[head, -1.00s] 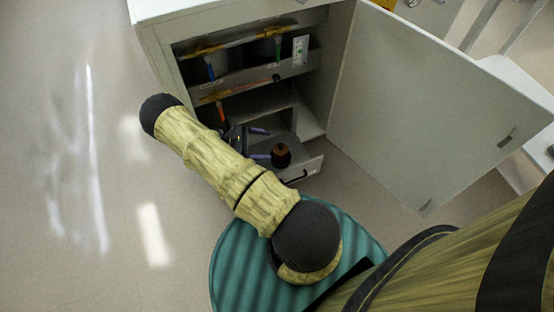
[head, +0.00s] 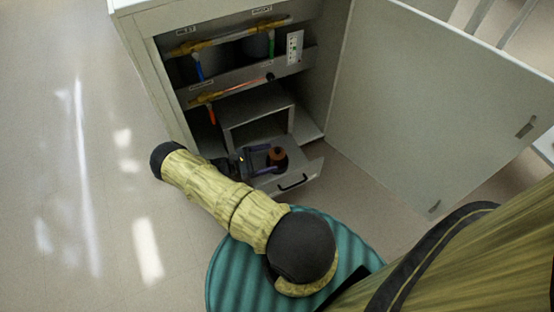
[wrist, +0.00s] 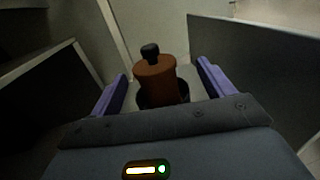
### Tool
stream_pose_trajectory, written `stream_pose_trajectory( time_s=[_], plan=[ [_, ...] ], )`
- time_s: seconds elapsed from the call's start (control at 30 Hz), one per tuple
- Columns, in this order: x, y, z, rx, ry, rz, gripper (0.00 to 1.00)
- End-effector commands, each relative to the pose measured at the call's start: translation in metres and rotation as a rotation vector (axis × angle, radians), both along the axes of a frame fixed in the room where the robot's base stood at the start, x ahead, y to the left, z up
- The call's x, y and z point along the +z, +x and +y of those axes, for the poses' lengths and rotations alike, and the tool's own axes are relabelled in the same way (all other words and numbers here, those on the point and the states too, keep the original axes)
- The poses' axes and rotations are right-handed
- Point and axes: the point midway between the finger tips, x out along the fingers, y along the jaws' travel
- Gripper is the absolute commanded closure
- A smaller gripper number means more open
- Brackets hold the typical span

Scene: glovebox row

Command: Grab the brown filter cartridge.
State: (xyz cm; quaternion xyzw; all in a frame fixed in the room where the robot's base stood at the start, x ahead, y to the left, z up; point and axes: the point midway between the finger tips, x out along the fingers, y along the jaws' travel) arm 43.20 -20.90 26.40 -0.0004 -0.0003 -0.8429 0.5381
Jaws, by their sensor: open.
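The brown filter cartridge (head: 277,154) stands upright in the open drawer (head: 301,172) at the bottom of the cabinet. In the wrist view the cartridge (wrist: 155,80) is a brown cylinder with a black knob on top and a dark base around its lower part. My gripper (head: 262,158) is open, with its purple fingers reaching toward the cartridge. In the wrist view my gripper (wrist: 160,85) has one finger on each side of the cartridge, with gaps visible on both sides. The lower part of the cartridge is partly hidden by the gripper body.
The cabinet's open door (head: 430,105) stands to the right. A grey shelf (head: 255,107) sits above and behind the drawer. Brass pipes (head: 228,37) with coloured valve handles run across the upper cabinet. The floor at left is clear.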

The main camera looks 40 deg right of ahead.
Motion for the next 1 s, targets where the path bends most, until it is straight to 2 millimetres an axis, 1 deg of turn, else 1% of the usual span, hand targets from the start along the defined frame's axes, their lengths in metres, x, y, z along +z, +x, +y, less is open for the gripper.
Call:
stream_pose_trajectory(
  time_s=[0.07, 0.37, 0.47, 0.6, 0.73, 0.83, 1.0],
  plan=[
    [-0.001, -0.002, -0.004, 0.000, 0.002, -0.001, 0.19],
    [-0.001, -0.002, -0.006, 0.000, 0.001, 0.000, 0.19],
    [-0.003, -0.004, -0.013, 0.000, 0.000, 0.001, 0.19],
    [-0.005, -0.008, -0.033, -0.001, 0.000, 0.001, 0.19],
    [-0.003, -0.014, -0.049, 0.001, 0.000, -0.001, 0.19],
    [-0.002, -0.016, -0.054, 0.003, 0.000, -0.001, 0.19],
    [-0.001, -0.016, -0.054, 0.003, 0.001, -0.002, 0.19]
  ],
)
